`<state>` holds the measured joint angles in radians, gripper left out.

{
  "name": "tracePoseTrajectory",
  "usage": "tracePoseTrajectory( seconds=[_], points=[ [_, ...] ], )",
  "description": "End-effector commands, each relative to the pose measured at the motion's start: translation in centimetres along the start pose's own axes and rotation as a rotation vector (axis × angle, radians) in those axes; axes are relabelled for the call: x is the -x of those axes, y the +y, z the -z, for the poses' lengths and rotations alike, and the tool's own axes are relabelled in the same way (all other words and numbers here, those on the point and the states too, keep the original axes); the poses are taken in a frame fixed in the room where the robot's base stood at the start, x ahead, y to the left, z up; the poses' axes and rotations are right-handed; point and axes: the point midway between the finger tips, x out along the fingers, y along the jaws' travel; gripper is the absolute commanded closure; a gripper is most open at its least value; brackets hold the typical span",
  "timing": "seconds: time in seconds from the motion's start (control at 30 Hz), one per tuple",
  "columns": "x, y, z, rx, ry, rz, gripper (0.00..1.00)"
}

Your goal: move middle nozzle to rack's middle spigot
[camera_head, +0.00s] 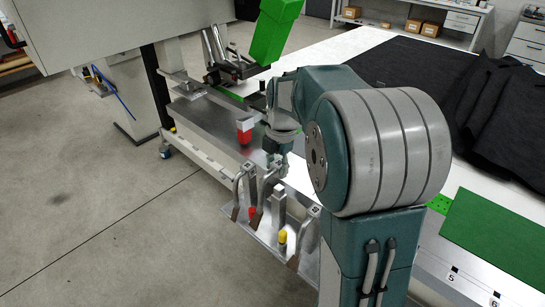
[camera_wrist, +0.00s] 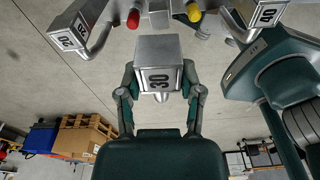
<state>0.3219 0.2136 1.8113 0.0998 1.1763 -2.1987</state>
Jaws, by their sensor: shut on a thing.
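My gripper (camera_wrist: 160,92) is shut on the middle nozzle (camera_wrist: 160,68), a grey metal block marked 30, with one finger on each side of it in the wrist view. In the head view my gripper (camera_head: 279,158) is above the far side of the rack (camera_head: 262,236), partly hidden by my arm. The rack is a metal shelf holding grey bent nozzles at its left (camera_head: 245,178) and right (camera_head: 309,222). In the wrist view the left nozzle (camera_wrist: 72,36) is marked 20; the right nozzle (camera_wrist: 266,16) is also labelled. I cannot tell whether the held nozzle touches a spigot.
A red-tipped piece (camera_wrist: 133,19) and a yellow-tipped piece (camera_wrist: 193,12) stand between the side nozzles. A red and white block (camera_head: 244,130) is at the machine bed behind. A green welder part (camera_head: 272,38) hangs farther back. Open floor lies left of the rack.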

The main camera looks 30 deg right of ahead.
Motion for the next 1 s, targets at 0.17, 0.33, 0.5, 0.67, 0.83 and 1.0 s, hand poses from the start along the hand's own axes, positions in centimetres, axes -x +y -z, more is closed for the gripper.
tracePoseTrajectory(
  seconds=[0.17,0.33,0.5,0.67,0.83,1.0],
  points=[
    [0.7,-0.6,-0.1,0.081,0.004,0.008,1.00],
    [-0.3,-0.5,-0.3,0.084,0.005,0.010,1.00],
    [-1.7,-0.6,-0.4,0.083,0.006,0.010,1.00],
    [-3.0,-0.5,-0.6,0.083,0.005,0.009,1.00],
    [-4.0,-0.5,-0.6,0.082,0.005,0.009,1.00],
    [-4.3,-0.5,-0.7,0.082,0.004,0.008,1.00]
  ],
)
